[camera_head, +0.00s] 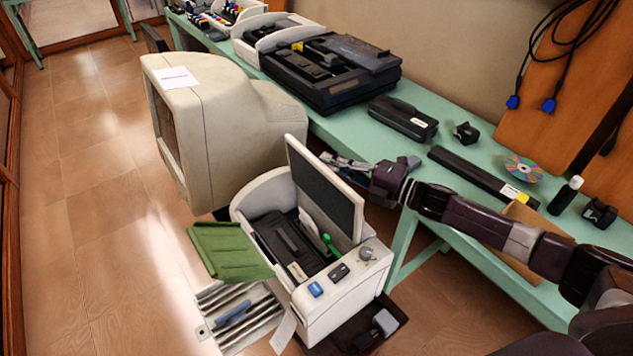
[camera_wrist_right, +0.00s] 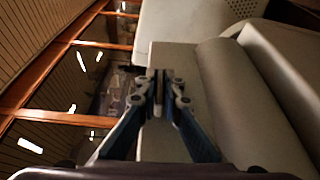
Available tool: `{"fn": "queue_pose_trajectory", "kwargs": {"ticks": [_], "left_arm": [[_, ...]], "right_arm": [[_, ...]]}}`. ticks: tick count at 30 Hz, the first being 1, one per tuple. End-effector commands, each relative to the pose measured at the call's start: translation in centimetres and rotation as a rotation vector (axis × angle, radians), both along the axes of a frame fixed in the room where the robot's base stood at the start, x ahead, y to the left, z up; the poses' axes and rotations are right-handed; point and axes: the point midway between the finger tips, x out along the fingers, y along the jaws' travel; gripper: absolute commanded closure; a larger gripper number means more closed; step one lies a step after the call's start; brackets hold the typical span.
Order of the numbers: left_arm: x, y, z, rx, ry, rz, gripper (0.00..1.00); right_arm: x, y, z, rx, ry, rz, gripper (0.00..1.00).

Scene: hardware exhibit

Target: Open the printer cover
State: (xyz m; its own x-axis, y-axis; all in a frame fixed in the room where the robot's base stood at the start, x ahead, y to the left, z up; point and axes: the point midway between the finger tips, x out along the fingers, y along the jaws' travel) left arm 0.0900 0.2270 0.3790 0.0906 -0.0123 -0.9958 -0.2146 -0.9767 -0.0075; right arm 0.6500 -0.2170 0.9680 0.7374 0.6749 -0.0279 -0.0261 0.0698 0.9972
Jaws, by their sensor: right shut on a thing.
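The printer (camera_head: 345,290) is an off-white machine with its dark inside showing. Its cover (camera_head: 325,190), dark on one face with a pale rim, stands raised and steeply tilted at the printer's right rear. My right gripper (camera_head: 328,158) reaches in from the right and is shut at the cover's far side; the cover partly hides the fingertips. In the right wrist view the fingers (camera_wrist_right: 160,88) are close together against a pale beige surface, and their exact contact is hard to make out. My left gripper is in neither view.
A beige monitor (camera_head: 220,120) stands just left of the cover. A green table (camera_head: 410,150) behind holds a black printer (camera_head: 335,75), a cartridge (camera_head: 403,118), a long black bar (camera_head: 480,175) and a disc (camera_head: 523,169). A green tray (camera_head: 228,250) sticks out from the printer's left.

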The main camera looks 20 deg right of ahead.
Motion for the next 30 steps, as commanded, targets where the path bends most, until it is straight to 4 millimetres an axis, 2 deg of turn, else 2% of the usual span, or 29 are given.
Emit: {"fn": "queue_pose_trajectory", "kwargs": {"ticks": [1,3,12,20,30], "left_arm": [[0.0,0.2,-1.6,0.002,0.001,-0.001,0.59],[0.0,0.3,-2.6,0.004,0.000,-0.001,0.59],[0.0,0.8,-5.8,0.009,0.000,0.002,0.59],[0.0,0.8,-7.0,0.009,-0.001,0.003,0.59],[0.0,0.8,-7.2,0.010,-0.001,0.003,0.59]], "right_arm": [[0.3,-0.9,-1.0,0.035,0.012,-0.004,1.00],[0.6,-1.7,-1.1,0.091,0.032,-0.004,1.00],[1.7,-4.5,-1.8,0.278,0.101,-0.005,1.00],[2.1,-5.6,-2.1,0.356,0.131,-0.005,1.00],[2.2,-5.9,-2.0,0.376,0.138,-0.005,1.00]]}}
